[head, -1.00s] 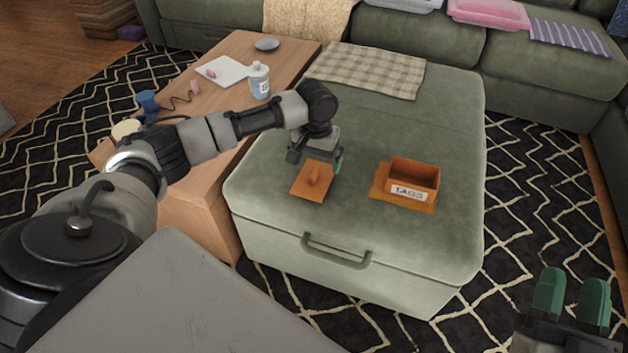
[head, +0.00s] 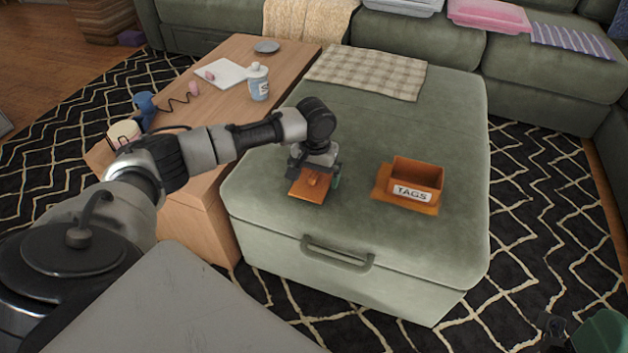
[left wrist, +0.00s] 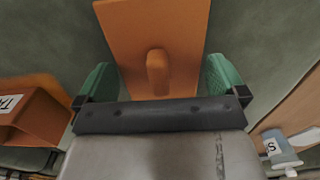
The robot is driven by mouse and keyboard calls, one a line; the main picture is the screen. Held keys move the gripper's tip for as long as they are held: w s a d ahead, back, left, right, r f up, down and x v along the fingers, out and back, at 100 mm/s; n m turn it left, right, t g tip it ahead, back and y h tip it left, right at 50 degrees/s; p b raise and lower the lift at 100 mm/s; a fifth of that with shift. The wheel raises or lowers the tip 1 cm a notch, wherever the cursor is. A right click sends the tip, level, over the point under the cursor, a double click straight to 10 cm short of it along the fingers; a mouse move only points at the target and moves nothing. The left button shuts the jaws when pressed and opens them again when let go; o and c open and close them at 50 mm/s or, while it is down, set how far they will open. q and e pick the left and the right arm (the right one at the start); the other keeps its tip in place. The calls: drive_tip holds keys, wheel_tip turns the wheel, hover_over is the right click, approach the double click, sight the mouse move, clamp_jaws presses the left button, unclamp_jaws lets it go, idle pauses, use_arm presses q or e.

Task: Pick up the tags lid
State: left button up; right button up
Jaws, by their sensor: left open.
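The tags lid (head: 306,193) is a flat orange-brown plate with a raised knob, lying on the green ottoman. In the left wrist view the lid (left wrist: 128,35) lies ahead, its knob (left wrist: 157,72) between my green fingers. My left gripper (head: 315,174) is open right over the lid, one finger on each side of the knob with gaps. I cannot tell how far above the lid the fingertips are. The tags box (head: 417,176), open-topped with a "TAGS" label, stands to the right on the ottoman. My right gripper (head: 598,332) is cut off at the bottom right corner.
The ottoman (head: 400,245) is clear around the lid and box. A checked cloth (head: 367,70) lies at its back. The wooden table (head: 225,110) at left holds a white bottle (head: 258,83), a notepad and small items. The sofa (head: 420,40) stands behind.

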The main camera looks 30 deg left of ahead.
use_arm(q)
drive_tip(key=c, duration=0.6)
drive_tip(key=shift+c, duration=0.2)
drive_tip(key=shift+r, duration=0.1)
